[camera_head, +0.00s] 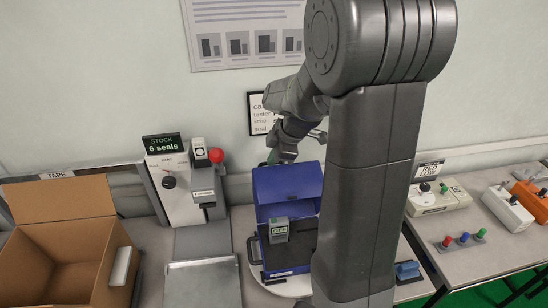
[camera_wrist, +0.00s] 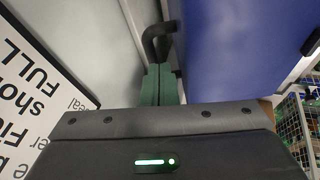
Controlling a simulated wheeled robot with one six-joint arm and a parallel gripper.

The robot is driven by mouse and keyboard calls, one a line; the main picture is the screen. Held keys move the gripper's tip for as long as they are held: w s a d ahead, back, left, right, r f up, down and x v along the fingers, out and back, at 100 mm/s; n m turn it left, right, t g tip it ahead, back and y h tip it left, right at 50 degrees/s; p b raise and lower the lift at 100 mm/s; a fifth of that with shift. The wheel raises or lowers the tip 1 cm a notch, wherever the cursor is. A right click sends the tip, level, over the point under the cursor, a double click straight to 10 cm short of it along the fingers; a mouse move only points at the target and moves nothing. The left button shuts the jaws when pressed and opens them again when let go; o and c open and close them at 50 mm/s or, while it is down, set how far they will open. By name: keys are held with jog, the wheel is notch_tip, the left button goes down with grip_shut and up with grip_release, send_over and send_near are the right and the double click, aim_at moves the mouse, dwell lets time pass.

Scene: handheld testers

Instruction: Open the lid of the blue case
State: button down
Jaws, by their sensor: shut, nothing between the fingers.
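The blue case (camera_head: 254,268) stands on the table, partly hidden by my arm. Its blue lid (camera_head: 288,184) is raised at the back, showing the dark interior. A grey tester with a green display (camera_head: 278,230) shows at the case opening. My gripper (camera_head: 275,155) is at the upper left edge of the lid, partly hidden. In the wrist view, green finger parts (camera_wrist: 158,85) are together with nothing between them. A blue panel, apparently the lid (camera_wrist: 240,50), fills the right side close by. A dark bent part (camera_wrist: 158,40) shows beyond the fingers; contact is unclear.
A seal stock machine with a red knob (camera_head: 216,155) stands left of the case. An open cardboard box (camera_head: 65,205) is further left. A grey tray (camera_head: 203,285) lies in front of the machine. Other testers (camera_head: 438,198) stand right of my arm. The wall is close behind.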

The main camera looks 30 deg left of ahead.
jog(key=shift+w+a+f+g+h, duration=0.35)
jog(key=shift+w+a+f+g, duration=0.1)
jog(key=shift+w+a, duration=0.2)
jog(key=shift+w+a+f+g+h, duration=0.35)
jog(key=shift+w+a+f, duration=0.15)
jog(key=shift+w, duration=0.2)
jog(key=shift+r, duration=0.1)
